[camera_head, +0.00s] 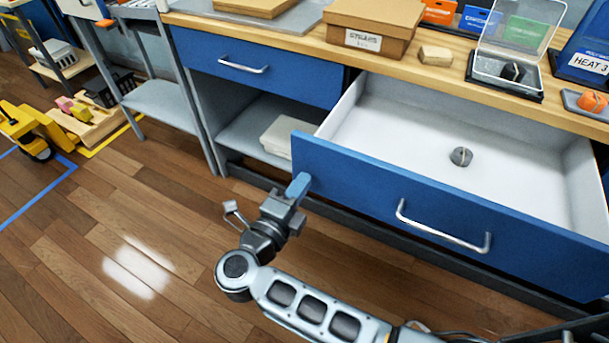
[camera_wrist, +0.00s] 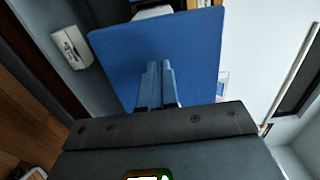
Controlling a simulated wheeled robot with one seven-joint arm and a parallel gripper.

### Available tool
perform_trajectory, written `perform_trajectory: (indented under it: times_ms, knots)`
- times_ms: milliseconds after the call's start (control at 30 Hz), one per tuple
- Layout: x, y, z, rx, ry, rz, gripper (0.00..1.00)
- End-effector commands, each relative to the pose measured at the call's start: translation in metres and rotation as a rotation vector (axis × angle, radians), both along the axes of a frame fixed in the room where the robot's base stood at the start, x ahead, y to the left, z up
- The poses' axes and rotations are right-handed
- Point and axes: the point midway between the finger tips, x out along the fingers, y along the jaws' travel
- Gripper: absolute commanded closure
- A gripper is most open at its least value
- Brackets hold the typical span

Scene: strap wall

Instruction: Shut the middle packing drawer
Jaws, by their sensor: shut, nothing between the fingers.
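The open packing drawer (camera_head: 420,213) has a blue front with a silver bar handle (camera_head: 441,228) and a white inside. It stands pulled well out from under the bench. A small round grey object (camera_head: 461,156) lies on its floor. My gripper (camera_head: 299,186) is shut and empty, at the left end of the drawer's blue front. In the wrist view the shut fingers (camera_wrist: 161,75) point at a blue panel (camera_wrist: 150,45). I cannot tell whether they touch it. Another blue drawer (camera_head: 257,66) to the left is shut.
The wooden bench top (camera_head: 400,62) holds a cardboard box (camera_head: 372,25), a small wooden block (camera_head: 435,55) and a clear-lidded case (camera_head: 507,65). A pale box (camera_head: 277,137) lies on the open shelf below. Wooden floor (camera_head: 130,220) is clear at the left; a yellow cart (camera_head: 25,128) stands farther off.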

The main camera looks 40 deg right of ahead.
Motion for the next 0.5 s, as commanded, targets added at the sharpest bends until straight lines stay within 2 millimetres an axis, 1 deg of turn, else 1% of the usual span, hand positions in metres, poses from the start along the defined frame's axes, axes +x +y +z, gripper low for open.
perform_trajectory:
  times_ms: [100,200,500]
  knots:
    - [0.004,-0.011,0.000,0.000,0.000,-0.001,1.00]
    - [0.006,-0.016,0.000,0.000,0.000,0.000,1.00]
    - [0.007,-0.018,0.000,0.000,-0.001,0.001,1.00]
